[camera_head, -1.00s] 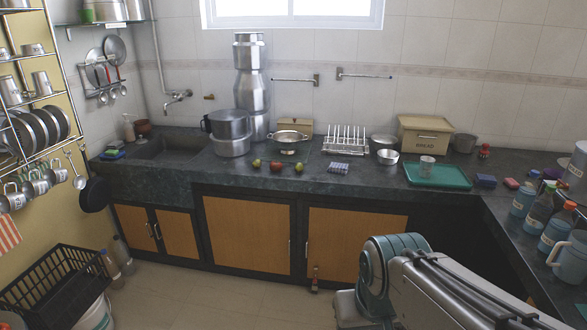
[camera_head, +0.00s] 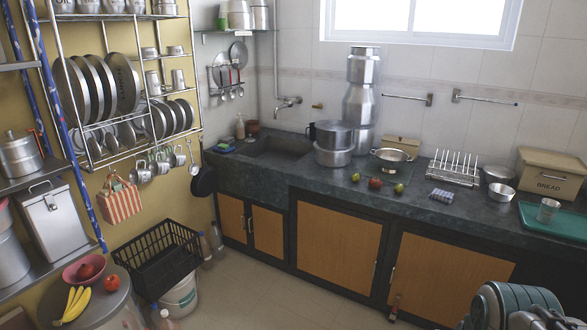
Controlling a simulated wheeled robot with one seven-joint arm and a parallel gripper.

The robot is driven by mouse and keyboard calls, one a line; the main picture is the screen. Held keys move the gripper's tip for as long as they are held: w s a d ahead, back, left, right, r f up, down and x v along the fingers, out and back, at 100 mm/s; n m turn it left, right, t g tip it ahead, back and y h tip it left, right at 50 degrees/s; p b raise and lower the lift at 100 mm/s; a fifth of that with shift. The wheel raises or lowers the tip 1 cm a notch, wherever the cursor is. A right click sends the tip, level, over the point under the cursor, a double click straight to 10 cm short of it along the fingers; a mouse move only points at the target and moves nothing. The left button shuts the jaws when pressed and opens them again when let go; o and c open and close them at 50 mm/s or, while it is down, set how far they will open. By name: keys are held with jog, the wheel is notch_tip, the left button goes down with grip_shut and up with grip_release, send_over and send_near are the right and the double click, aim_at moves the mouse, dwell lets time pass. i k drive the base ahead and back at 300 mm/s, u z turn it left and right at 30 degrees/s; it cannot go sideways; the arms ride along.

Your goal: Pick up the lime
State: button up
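Small round fruits lie in a row on the dark counter near its front edge, in front of the steel colander. A green one (camera_head: 355,177) is at the left, a red one (camera_head: 375,183) in the middle and a yellowish-green one (camera_head: 399,188) at the right. Both green ones are too small to tell which is the lime. Part of my arm shows at the lower right, well below and to the right of the fruits. My gripper is not in view.
A colander (camera_head: 390,160), stacked pots (camera_head: 334,143) and a wire rack (camera_head: 453,168) stand behind the fruits. A drum (camera_head: 98,305) holds bananas (camera_head: 72,303).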

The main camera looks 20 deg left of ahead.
aim_at(399, 188)
jog(key=u, duration=0.5)
jog(key=i, duration=1.65)
jog(key=z, duration=0.6)
jog(key=i, duration=1.35)
jog(key=z, duration=0.95)
